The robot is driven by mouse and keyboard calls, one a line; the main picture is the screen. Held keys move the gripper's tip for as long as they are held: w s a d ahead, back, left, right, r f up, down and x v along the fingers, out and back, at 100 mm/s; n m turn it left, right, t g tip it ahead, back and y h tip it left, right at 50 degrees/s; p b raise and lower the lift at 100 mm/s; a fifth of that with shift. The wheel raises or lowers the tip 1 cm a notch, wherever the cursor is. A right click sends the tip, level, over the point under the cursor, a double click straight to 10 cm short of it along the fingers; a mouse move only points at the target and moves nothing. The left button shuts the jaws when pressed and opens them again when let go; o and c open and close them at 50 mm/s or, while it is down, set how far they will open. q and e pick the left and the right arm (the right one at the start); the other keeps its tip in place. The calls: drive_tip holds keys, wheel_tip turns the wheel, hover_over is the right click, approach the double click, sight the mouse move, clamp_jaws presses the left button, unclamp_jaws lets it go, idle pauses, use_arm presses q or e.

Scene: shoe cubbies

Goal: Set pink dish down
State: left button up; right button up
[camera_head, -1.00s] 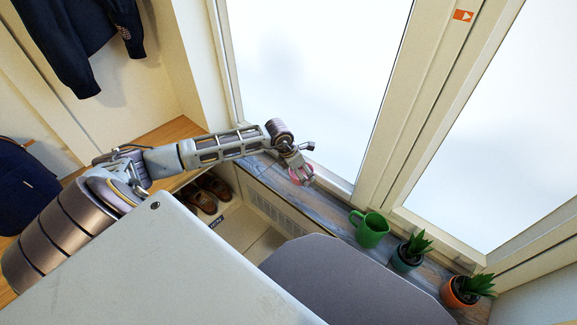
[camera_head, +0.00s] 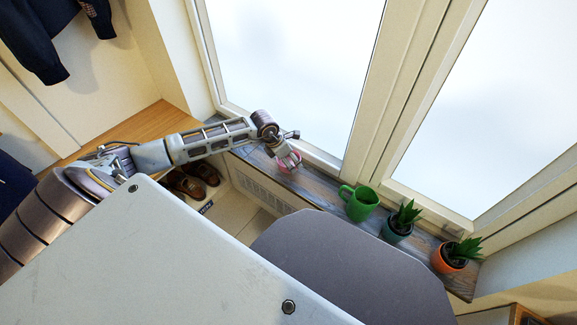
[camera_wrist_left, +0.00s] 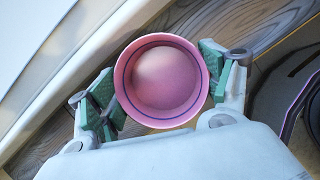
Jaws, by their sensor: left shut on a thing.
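The pink dish (camera_wrist_left: 163,82) is round and shows a dark ring inside its rim in the left wrist view. My left gripper (camera_wrist_left: 160,88) is shut on it, with green finger pads on both sides of its wall. In the head view the dish (camera_head: 287,163) is small and partly hidden by the fingers of my left gripper (camera_head: 288,158). They are over the far-left part of the wooden window sill (camera_head: 320,187). I cannot tell whether the dish touches the sill. My right gripper is not in view.
A green mug (camera_head: 361,203) stands on the sill to the right of the dish. Beyond it are two potted plants, one in a teal pot (camera_head: 397,229) and one in an orange pot (camera_head: 450,259). Brown shoes (camera_head: 195,181) sit below. The window borders the sill.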

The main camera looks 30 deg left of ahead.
use_arm(q)
drive_tip(key=shift+f+b, duration=0.7)
drive_tip(key=shift+f, duration=1.2)
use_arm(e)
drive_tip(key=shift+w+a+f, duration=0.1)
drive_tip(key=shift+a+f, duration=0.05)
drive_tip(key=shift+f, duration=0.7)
use_arm(q)
drive_tip(key=shift+f, duration=0.1)
drive_tip(key=o, duration=1.1)
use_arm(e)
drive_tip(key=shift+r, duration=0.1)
use_arm(q)
drive_tip(key=p+v, duration=0.4)
drive_tip(key=v, duration=0.7)
drive_tip(key=shift+s+a+r, duration=0.1)
drive_tip(key=shift+s+r, duration=0.05)
drive_tip(key=shift+r, duration=0.3)
drive_tip(key=shift+r+p, duration=0.1)
drive_tip(key=shift+p, duration=0.2)
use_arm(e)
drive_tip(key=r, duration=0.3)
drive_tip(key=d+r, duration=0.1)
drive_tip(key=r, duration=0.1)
